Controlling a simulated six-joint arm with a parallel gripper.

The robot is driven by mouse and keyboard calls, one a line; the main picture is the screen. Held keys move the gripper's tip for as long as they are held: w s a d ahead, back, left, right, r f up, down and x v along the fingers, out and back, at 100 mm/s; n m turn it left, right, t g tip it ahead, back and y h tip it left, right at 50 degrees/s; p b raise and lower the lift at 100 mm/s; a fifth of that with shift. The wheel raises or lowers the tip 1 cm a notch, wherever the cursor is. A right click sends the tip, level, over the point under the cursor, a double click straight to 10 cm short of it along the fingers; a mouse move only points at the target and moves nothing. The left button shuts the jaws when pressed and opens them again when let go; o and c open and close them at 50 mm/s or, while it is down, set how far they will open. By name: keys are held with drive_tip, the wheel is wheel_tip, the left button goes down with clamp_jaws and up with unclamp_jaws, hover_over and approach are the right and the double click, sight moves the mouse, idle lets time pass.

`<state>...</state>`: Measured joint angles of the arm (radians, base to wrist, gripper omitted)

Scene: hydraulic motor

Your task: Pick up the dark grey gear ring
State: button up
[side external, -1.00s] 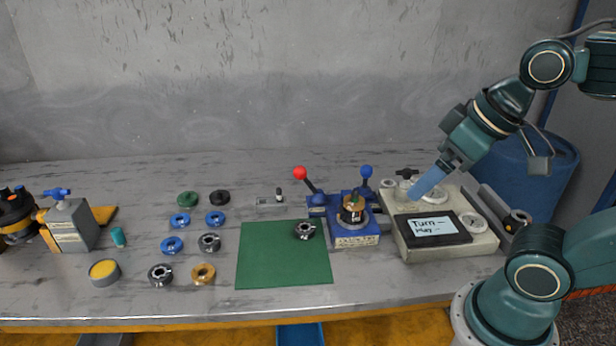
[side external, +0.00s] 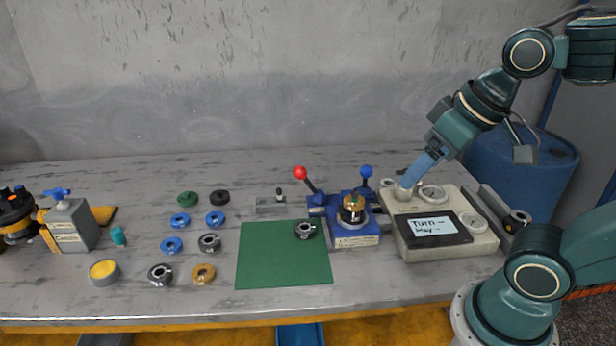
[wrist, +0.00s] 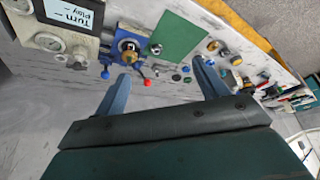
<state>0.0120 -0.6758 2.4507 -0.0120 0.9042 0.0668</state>
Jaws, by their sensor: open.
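A dark grey gear ring (side external: 305,230) lies on the green mat (side external: 260,262), near its upper right corner. It also shows in the wrist view (wrist: 155,48) at the mat's edge. Two similar dark metallic rings lie left of the mat, one upper (side external: 209,242) and one lower (side external: 160,274); I cannot tell which the task names. My gripper (side external: 405,187) has blue fingers, is tilted, and is in front of or above the grey panel box, right of and well apart from the rings. In the wrist view its two fingers (wrist: 160,72) are spread wide with nothing between them.
A blue fixture (side external: 356,240) with red and blue lever knobs stands between the mat and my gripper. The grey panel box (side external: 470,247) has a screen and gauges. Several blue, green, black and orange rings lie left of the mat. A yellow-topped tin (side external: 104,271) sits front left.

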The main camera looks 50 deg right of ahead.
drive_tip(key=w+m+g, duration=0.2)
drive_tip(key=w+m, duration=0.2)
drive_tip(key=w, duration=0.5)
drive_tip(key=m+g+y, duration=0.2)
drive_tip(key=m+g, duration=0.2)
drive_tip(key=m, duration=0.6)
hover_over(305, 223)
drive_tip(key=shift+s+a+f, duration=0.1)
drive_tip(key=shift+s+f, duration=0.1)
drive_tip(key=shift+f, duration=6.35)
drive_tip(key=shift+s+f, duration=0.15)
drive_tip(key=shift+f, duration=6.35)
drive_tip(key=shift+s+a+f, duration=0.1)
drive_tip(key=shift+a+f, duration=0.1)
drive_tip(key=shift+f, duration=1.1)
drive_tip(key=shift+s+a+f, duration=0.1)
drive_tip(key=shift+a+f, duration=0.1)
drive_tip(key=shift+f, duration=1.05)
